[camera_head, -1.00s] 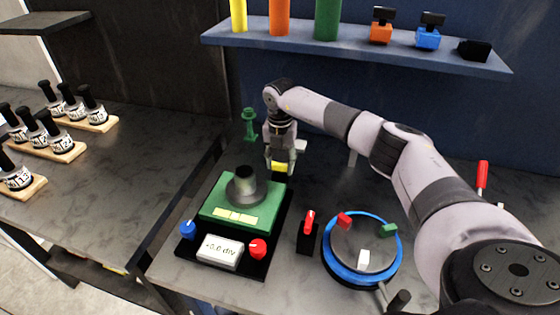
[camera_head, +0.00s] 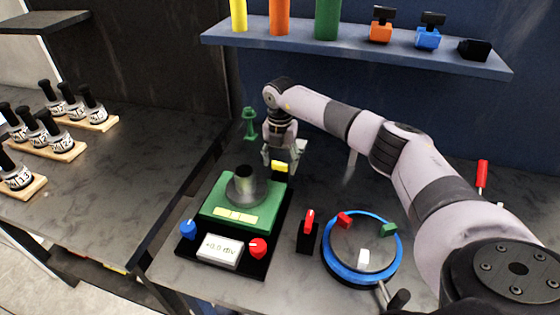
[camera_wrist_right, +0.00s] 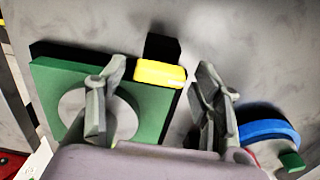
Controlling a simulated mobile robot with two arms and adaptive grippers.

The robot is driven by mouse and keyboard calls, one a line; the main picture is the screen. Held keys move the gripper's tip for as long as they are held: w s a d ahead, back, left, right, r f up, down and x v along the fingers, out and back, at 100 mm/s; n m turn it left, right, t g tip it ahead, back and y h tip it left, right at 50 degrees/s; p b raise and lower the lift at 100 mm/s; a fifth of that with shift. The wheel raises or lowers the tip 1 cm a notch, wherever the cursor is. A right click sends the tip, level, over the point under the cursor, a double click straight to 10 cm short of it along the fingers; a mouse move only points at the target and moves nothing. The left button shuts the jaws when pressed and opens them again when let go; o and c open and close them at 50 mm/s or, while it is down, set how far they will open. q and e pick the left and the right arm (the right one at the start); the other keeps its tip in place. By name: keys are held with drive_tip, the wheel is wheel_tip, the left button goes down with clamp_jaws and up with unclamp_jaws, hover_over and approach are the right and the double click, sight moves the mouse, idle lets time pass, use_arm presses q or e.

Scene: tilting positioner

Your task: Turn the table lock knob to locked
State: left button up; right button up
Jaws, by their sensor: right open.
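A yellow knob (camera_head: 280,167) on a small black block stands behind the green positioner (camera_head: 210,210); I take it for the table lock knob, though no label shows. In the wrist view the yellow knob (camera_wrist_right: 160,73) is a short bar, lying across the gap between my fingers. My right gripper (camera_head: 283,158) is open above and around it, with a gap on each side in the wrist view (camera_wrist_right: 160,95). Whether a finger touches it cannot be told. The grey round table (camera_head: 260,194) sits on the green body. My left gripper is out of view.
A blue knob (camera_head: 188,229), a display (camera_head: 220,250) and a red knob (camera_head: 258,248) stand at the positioner's front. A red switch (camera_head: 309,221) and a blue-rimmed turntable (camera_head: 335,268) stand to the right. A green stand (camera_head: 250,124) is behind. A shelf (camera_head: 350,46) hangs above.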

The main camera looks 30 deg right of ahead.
sight(280, 163)
idle(0.3)
wheel_tip(280, 163, up, 12)
idle(0.4)
drive_tip(key=shift+f, duration=0.1)
idle(0.4)
